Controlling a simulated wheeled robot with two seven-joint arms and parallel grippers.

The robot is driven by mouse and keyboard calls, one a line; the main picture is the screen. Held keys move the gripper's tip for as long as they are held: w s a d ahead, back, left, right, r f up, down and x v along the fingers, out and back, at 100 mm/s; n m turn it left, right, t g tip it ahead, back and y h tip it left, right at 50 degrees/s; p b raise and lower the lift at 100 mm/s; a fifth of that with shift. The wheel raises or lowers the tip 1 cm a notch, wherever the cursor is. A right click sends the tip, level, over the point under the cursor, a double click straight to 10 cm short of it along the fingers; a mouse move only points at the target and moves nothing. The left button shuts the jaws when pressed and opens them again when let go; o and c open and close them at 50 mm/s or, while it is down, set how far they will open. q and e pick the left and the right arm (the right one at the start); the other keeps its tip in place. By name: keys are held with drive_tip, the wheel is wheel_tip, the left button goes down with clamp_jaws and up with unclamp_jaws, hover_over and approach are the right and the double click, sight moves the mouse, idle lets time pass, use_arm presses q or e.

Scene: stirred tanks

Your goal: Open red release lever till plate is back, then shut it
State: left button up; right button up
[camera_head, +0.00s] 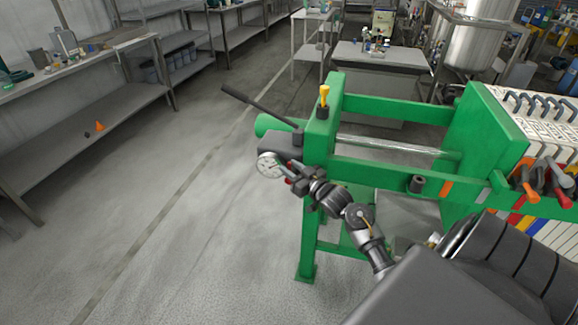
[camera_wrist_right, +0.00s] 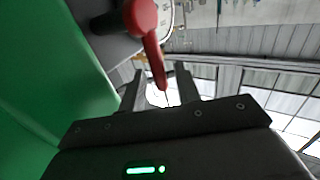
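The red release lever (camera_head: 289,173) sits beside the pressure gauge (camera_head: 270,165) on the grey pump block (camera_head: 285,143) at the left end of the green press. In the right wrist view the red lever (camera_wrist_right: 152,55) hangs from its round hub, its tip pointing down between the fingers. My right gripper (camera_head: 300,182) is at the lever; in the wrist view my right gripper (camera_wrist_right: 158,88) is open, with a gap to each side of the tip. The green plate (camera_head: 478,140) stands against the white plate pack (camera_head: 540,115), away from the left end. My left gripper is not in view.
A black pump handle (camera_head: 258,112) sticks up left of the green end frame (camera_head: 318,135), which has a yellow-topped fitting (camera_head: 323,96). Green side rails run right. The floor left of the press is clear, with shelves (camera_head: 90,125) beyond.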

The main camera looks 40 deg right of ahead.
drive_tip(key=shift+w, duration=0.65)
clamp_jaws()
